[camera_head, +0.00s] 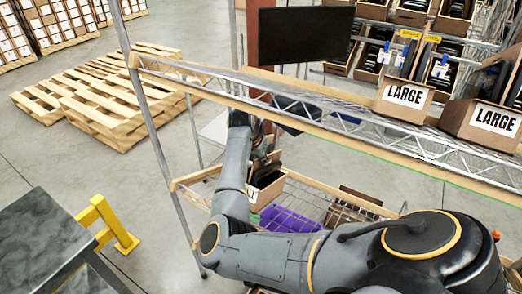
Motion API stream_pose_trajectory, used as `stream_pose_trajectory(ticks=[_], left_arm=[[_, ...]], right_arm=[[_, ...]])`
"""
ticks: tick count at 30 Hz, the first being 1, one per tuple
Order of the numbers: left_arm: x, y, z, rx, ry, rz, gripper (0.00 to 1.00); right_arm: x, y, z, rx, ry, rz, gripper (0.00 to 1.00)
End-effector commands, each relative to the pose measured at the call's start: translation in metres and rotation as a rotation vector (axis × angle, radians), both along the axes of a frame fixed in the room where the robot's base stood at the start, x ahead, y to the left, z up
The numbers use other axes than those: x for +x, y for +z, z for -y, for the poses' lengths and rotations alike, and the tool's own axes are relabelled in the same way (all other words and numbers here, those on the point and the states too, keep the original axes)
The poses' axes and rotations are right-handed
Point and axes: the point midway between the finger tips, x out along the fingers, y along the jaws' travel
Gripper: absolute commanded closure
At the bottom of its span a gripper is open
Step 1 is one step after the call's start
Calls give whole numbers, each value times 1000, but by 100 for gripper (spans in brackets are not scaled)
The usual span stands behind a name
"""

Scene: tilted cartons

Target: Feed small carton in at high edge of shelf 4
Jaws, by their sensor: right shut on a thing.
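My right gripper (264,168) is partly hidden behind my own forearm, below the upper tilted shelf. It is shut on a small brown carton (269,193), which hangs over the lower wire shelf. The carton has a white label with partly covered black letters, and dark contents. Whether it touches the lower shelf, I cannot tell. The upper wire shelf (340,130) has a wooden front edge and slopes across the view. No number marking it or the lower shelf (330,190) as shelf 4 is readable. My left gripper is not in view.
Two cartons marked LARGE (404,98) (494,122) stand at the upper shelf's right; its left part looks bare. A purple item (291,218) lies on the lower shelf. A black screen (305,36) stands behind. Pallets (110,105) and a yellow guard (113,225) are left.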

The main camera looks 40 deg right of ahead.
Motion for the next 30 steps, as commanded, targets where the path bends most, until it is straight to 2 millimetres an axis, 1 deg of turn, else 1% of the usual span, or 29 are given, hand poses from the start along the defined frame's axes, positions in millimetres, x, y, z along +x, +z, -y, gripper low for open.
stream_pose_trajectory(ticks=[4,29,30], left_arm=[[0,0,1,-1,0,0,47],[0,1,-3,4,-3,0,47],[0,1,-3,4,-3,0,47]], right_arm=[[1,2,1,-2,0,3,100],[0,-3,-2,-2,0,1,100],[0,-3,-2,-2,0,1,87]])
